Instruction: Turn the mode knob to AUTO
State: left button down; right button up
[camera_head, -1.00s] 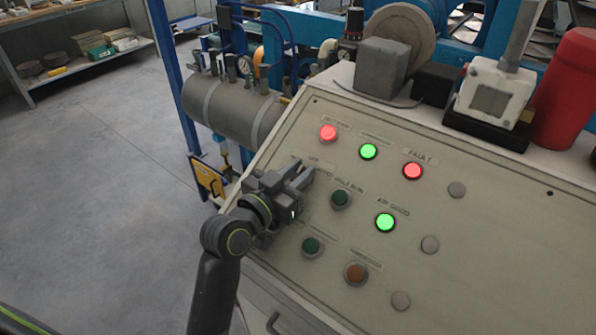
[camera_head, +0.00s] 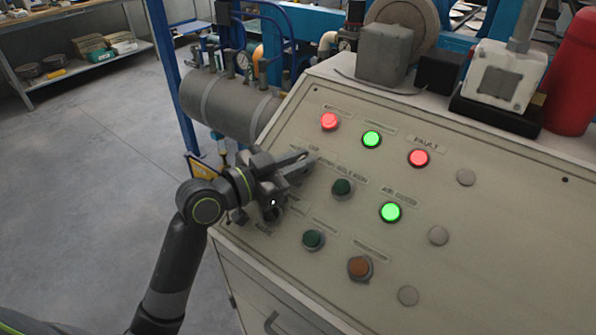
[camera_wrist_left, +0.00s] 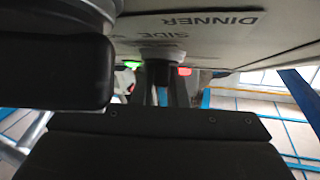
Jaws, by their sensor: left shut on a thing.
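My left gripper (camera_head: 299,165) is at the upper left of the sloping beige control panel (camera_head: 480,285). Its fingers point right and lie close to the panel face. They are shut on a knob there, which I take as the mode knob; the fingers and wrist hide it in the head view. In the left wrist view a round knob base (camera_wrist_left: 162,54) sits against the panel between the dark finger parts. The knob's pointer and setting cannot be read. My right gripper is in neither view.
Lit red buttons (camera_head: 329,121) and green buttons (camera_head: 390,212) lie right of the gripper. A dark green button (camera_head: 342,188) is close to the fingers. A grey tank (camera_head: 225,105) stands behind the panel's left edge. Open floor (camera_head: 90,200) lies to the left.

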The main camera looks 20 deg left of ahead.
pick_arm(q)
jog(key=m+g+h+b, duration=0.1)
jog(key=f+m+g+b, duration=0.1)
jog(key=m+b, duration=0.1)
jog(key=shift+a+h, duration=0.1)
jog(key=shift+h, duration=0.3)
jog(key=m+g+h+b, duration=0.1)
jog(key=m+g+b, duration=0.1)
jog(key=shift+r+b, duration=0.15)
jog(key=shift+b, duration=0.15)
jog(key=shift+r+m+g+b, duration=0.1)
jog(key=shift+m+g+b, duration=0.35)
jog(key=shift+m+g, duration=0.15)
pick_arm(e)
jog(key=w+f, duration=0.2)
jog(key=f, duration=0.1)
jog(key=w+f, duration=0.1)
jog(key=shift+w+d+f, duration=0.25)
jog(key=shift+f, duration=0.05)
pick_arm(q)
jog(key=c, duration=1.4)
grip_release()
jog(key=shift+r, duration=0.1)
jog(key=shift+c, duration=0.2)
jog(key=shift+r, duration=0.1)
